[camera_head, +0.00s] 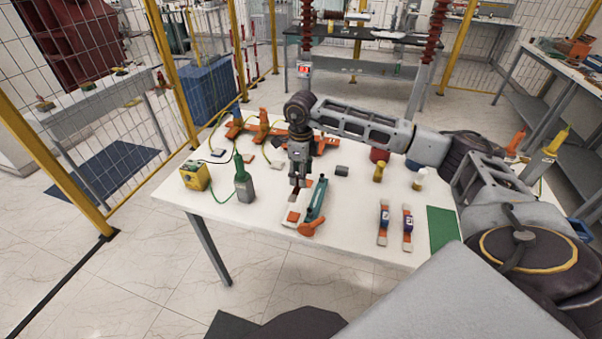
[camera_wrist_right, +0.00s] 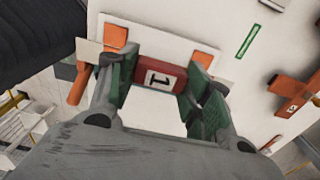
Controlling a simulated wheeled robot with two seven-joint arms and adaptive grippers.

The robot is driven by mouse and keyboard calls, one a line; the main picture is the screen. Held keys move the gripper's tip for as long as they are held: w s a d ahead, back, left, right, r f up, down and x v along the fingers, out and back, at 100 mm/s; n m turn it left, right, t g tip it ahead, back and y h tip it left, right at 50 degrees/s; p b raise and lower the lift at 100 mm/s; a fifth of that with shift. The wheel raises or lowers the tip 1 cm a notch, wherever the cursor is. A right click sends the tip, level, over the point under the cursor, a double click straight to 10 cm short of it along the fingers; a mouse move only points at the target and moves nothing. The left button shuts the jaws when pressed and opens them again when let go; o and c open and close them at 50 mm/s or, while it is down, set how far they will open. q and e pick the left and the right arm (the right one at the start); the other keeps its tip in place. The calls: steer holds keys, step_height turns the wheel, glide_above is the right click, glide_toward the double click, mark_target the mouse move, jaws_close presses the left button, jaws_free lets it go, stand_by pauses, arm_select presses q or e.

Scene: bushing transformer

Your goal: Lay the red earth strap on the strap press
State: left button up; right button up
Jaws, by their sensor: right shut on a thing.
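My right gripper (camera_head: 297,184) is over the middle of the white table, fingers pointing down. In the right wrist view, its green-padded fingers (camera_wrist_right: 160,85) are shut on the red earth strap (camera_wrist_right: 160,77), gripped at a red sleeve marked "1". The strap press (camera_head: 315,201) is a teal bar with an orange handle and a pale base, directly below and beside the gripper. The pale base (camera_wrist_right: 180,40) shows behind the strap, with orange pieces near it. The strap's ends are partly hidden, and I cannot tell whether it touches the press. My left gripper is not in view.
A yellow box (camera_head: 195,176) and a green-topped device (camera_head: 244,181) stand left. Orange fixtures (camera_head: 262,127), a yellow item (camera_head: 378,172) and a bottle (camera_head: 419,181) stand farther back.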

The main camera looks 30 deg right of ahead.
steer(key=shift+f+b, duration=1.4)
steer(key=shift+f, duration=0.8)
steer(key=shift+f+b, duration=0.35)
steer(key=shift+f, duration=0.15)
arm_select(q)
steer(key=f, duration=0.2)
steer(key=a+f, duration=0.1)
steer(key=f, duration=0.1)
arm_select(e)
steer(key=shift+f, duration=0.1)
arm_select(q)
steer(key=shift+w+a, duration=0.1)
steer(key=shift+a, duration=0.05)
arm_select(e)
steer(key=shift+f+b, duration=0.5)
steer(key=shift+f, duration=0.1)
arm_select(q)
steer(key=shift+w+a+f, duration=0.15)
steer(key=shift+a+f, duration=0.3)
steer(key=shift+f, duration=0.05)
arm_select(e)
steer(key=shift+f, duration=0.15)
arm_select(q)
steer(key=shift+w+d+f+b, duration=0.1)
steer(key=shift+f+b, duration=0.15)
steer(key=shift+b, duration=0.1)
arm_select(e)
steer(key=shift+f, duration=0.35)
